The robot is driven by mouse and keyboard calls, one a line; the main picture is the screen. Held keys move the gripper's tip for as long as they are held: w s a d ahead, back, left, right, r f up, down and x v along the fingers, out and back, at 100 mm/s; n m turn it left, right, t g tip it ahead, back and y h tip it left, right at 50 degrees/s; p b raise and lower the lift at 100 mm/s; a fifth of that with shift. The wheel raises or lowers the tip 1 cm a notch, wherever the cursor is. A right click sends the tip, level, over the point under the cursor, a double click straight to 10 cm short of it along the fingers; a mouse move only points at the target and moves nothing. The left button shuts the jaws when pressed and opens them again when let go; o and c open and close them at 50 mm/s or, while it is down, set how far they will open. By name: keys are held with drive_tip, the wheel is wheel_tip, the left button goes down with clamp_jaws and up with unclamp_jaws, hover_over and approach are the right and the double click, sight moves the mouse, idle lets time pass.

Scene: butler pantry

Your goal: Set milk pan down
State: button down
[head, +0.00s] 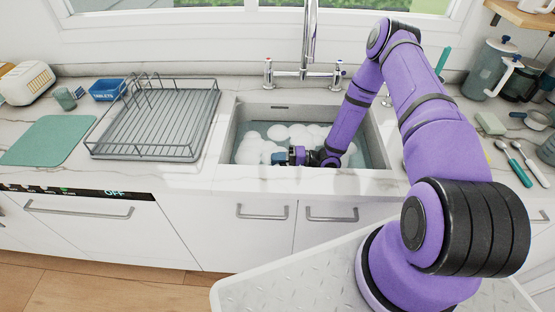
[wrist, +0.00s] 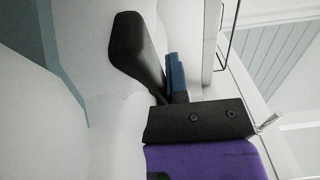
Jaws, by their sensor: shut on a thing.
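My gripper (head: 289,155) is down inside the sink (head: 376,178), low among the white foam near the front wall. It is shut on a dark blue thing (head: 278,158), of which only a small part shows. The blue thing also shows beside the black fingers in the wrist view (wrist: 177,77). I cannot tell whether it is part of the milk pan. No pan body shows in the sink; foam and the gripper hide what lies below. A small dark pan-like vessel (head: 537,119) stands on the right counter.
A wire dish rack (head: 160,120) stands left of the sink, with a green mat (head: 45,140) beyond it. The tap (head: 307,60) rises behind the sink. Brushes (head: 515,162) and a sponge (head: 490,123) lie on the right. The counter strip before the sink is clear.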

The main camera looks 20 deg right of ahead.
drive_tip(key=shift+f, duration=0.25)
drive_tip(key=c, duration=1)
unclamp_jaws()
drive_tip(key=shift+f, duration=0.1)
drive_tip(key=shift+c, duration=0.2)
drive_tip(key=shift+d, duration=0.1)
